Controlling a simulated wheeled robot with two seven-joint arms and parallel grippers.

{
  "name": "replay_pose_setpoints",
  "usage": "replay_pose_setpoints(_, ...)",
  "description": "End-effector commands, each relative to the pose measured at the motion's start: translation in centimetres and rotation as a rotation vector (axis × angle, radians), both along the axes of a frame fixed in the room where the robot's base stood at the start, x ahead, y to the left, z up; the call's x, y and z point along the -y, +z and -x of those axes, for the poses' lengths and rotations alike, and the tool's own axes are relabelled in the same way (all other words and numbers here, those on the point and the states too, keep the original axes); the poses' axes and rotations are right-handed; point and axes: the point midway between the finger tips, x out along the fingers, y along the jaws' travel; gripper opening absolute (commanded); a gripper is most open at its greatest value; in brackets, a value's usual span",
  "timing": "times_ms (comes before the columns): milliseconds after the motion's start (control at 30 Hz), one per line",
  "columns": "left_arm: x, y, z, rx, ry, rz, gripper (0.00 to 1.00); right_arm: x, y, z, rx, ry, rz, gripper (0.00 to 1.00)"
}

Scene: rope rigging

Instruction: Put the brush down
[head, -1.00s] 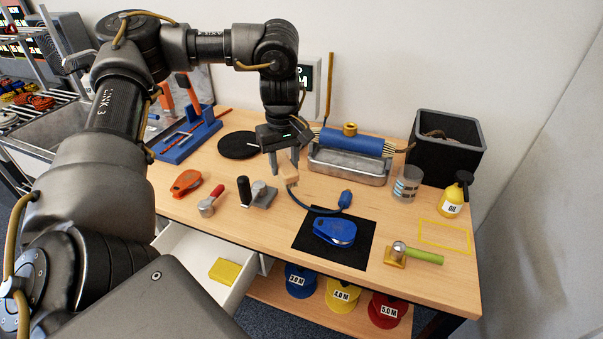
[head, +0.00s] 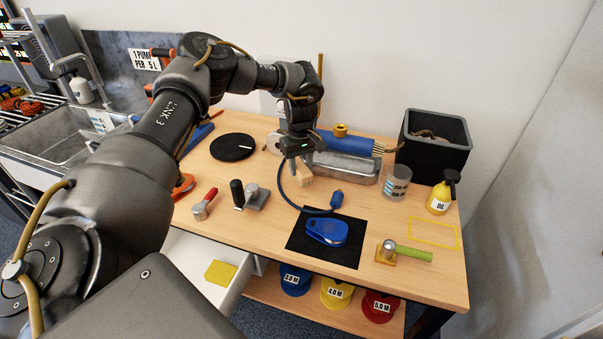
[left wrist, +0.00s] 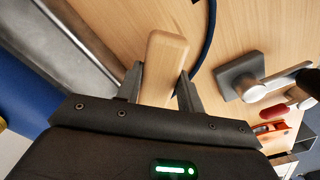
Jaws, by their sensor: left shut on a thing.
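My left gripper (head: 301,168) is shut on the brush, whose pale wooden handle (head: 305,179) shows below the fingers in the head view. In the left wrist view the handle (left wrist: 163,60) sits between the two fingertips (left wrist: 159,78) and points away from the palm. The bristles are not clearly visible. The brush is in front of the metal tray (head: 345,168), over the wooden worktop. I cannot tell whether it touches the worktop. My right gripper is not in view.
A stand with a black handle (head: 237,193) is nearer the front. A glass jar (head: 397,183), oil bottle (head: 440,197) and black bin (head: 434,152) stand at the right.

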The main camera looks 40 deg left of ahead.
Motion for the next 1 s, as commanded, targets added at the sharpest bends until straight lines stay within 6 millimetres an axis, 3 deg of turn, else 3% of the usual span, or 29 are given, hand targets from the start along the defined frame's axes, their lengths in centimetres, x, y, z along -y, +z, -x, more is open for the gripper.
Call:
replay_pose_setpoints(233, -0.1, -3.1, -0.1, -0.003, 0.001, 0.0, 0.16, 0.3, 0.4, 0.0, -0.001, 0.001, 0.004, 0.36)
replay_pose_setpoints(600, -0.1, -3.6, -0.2, -0.001, 0.001, 0.0, 0.16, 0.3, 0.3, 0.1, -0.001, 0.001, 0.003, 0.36)
replay_pose_setpoints(633, -0.1, -3.6, -0.2, 0.0, 0.001, -0.001, 0.39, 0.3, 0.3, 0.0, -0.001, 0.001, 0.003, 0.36)
replay_pose_setpoints(767, -0.1, -3.6, -0.2, 0.0, 0.001, -0.001, 0.56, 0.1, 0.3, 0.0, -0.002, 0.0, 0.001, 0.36)
replay_pose_setpoints(800, -0.1, -3.6, -0.2, -0.001, 0.001, 0.0, 0.59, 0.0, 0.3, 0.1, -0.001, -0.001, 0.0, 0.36)
replay_pose_setpoints(1000, -0.1, -3.6, -0.2, -0.001, 0.001, 0.0, 0.59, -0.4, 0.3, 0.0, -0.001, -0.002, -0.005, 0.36)
